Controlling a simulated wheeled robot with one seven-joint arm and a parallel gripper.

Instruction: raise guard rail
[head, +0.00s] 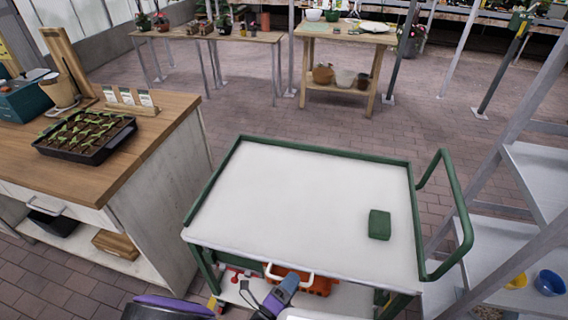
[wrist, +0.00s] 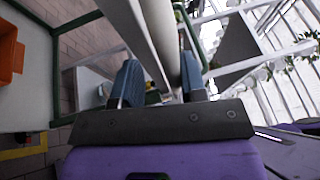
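The cart (head: 300,190) has a white top, with a green rail (head: 325,149) standing along its left, back and right sides. The front edge carries no raised green rail; a white handle (head: 290,272) sits there. I cannot tell which part is the movable guard rail. My gripper (head: 279,294) is low in front of the cart, just below the handle. In the wrist view my gripper (wrist: 158,80) has its two blue fingers spread apart, with a pale bar (wrist: 150,35) running between them. Contact with the bar is unclear.
A green block (head: 380,224) lies on the cart top at the right. A green push handle (head: 459,200) stands at the cart's right end. A wooden-topped bench (head: 150,110) with a seedling tray (head: 85,137) is at left, a grey shelf at right. Brick floor behind the cart is clear.

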